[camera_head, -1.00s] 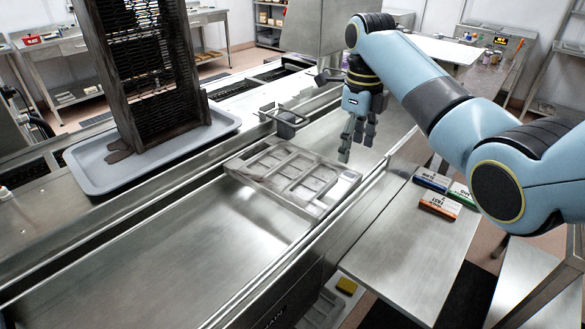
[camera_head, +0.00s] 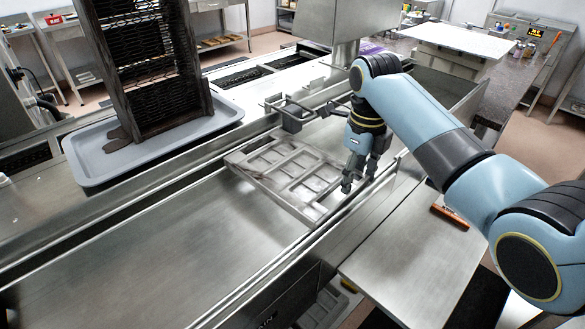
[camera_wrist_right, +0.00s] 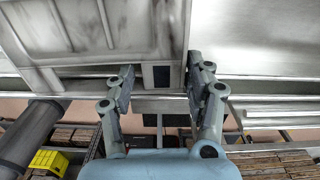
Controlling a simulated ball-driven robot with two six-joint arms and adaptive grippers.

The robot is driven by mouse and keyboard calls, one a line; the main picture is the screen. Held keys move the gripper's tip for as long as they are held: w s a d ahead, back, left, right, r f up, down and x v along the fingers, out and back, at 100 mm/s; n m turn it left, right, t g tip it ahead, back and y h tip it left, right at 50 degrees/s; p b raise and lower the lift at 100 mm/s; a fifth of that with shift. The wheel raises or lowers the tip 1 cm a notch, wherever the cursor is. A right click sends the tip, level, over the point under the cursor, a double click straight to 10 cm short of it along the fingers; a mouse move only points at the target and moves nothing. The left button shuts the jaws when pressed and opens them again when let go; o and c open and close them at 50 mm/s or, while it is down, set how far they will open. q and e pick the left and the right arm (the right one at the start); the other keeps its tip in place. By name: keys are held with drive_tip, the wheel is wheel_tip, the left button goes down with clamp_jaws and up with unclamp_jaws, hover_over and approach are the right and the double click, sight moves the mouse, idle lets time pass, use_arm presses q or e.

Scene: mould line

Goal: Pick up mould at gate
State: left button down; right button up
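The mould (camera_head: 285,177), a shallow grey metal tray with several rectangular cavities, lies flat in the steel channel beside the gate (camera_head: 292,113), a dark metal bracket. My right gripper (camera_head: 354,183) points down at the mould's right-hand corner in the head view. In the right wrist view the mould (camera_wrist_right: 85,35) fills the upper left. My right gripper (camera_wrist_right: 160,75) has its two fingers well apart there, with a small pale block of the mould's edge showing between them. I cannot tell whether a finger touches it. My left gripper is out of view.
A grey-blue tray (camera_head: 85,172) with a tall dark rack (camera_head: 150,70) stands on the left. The channel's steel rail (camera_head: 310,245) runs along the near right side. The channel floor before the mould is clear.

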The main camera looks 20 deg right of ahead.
drive_tip(key=shift+w+d+f, duration=0.1)
drive_tip(key=shift+d, duration=0.15)
drive_tip(key=c, duration=0.4)
drive_tip(key=shift+a, duration=0.1)
clamp_jaws()
